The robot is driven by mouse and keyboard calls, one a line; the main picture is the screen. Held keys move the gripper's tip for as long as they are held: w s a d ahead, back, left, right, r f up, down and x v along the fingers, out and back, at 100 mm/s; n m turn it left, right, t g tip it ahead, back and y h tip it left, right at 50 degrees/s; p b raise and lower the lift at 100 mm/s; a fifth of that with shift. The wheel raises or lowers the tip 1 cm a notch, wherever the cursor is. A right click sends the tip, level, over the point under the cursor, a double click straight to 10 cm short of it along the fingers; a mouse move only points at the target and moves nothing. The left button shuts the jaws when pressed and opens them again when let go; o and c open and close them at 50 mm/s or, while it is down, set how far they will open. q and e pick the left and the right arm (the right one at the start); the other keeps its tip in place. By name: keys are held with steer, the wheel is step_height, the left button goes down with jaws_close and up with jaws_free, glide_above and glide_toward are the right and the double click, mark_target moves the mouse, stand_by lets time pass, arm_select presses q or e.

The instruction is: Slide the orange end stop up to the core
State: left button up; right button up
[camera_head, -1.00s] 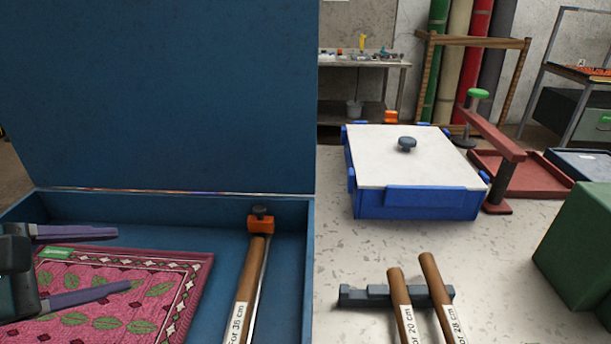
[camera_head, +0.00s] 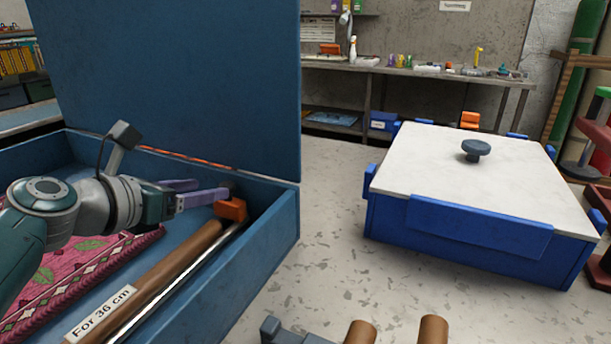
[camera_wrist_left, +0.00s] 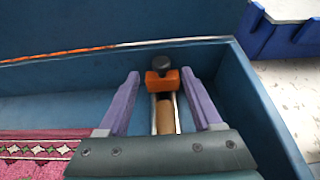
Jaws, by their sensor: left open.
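The orange end stop (camera_head: 231,209) with a dark knob sits on a metal rail near the far right corner inside the blue case. It also shows in the left wrist view (camera_wrist_left: 162,83). The brown core (camera_head: 150,278), labelled "For 36 cm", lies along the rail; its far end (camera_wrist_left: 165,117) is close to the stop, with a small gap visible. My left gripper (camera_head: 213,188) is open, its purple fingers pointing at the stop. In the left wrist view its fingertips (camera_wrist_left: 160,78) appear on either side of the stop, with space at both sides.
The blue case's right wall (camera_head: 262,245) and back wall run close to the stop; its raised lid (camera_head: 170,70) stands behind. A pink patterned rug (camera_head: 75,270) lies in the case. A blue box with a white lid (camera_head: 470,175) stands right. Two more brown cores (camera_head: 432,328) are at the front.

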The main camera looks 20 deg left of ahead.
mark_target(229, 200)
arm_select(q)
steer(key=b+x, duration=0.1)
steer(key=x, duration=0.3)
steer(key=shift+w+b, duration=0.2)
steer(key=shift+b, duration=0.1)
arm_select(e)
step_height(229, 200, down, 2)
steer(key=shift+d+f, duration=0.1)
steer(key=shift+f, duration=0.05)
arm_select(q)
steer(key=shift+c, duration=0.3)
arm_select(e)
steer(key=shift+w, duration=0.1)
arm_select(q)
steer(key=c, duration=0.6)
arm_select(e)
steer(key=shift+d, duration=0.15)
arm_select(q)
jaws_close()
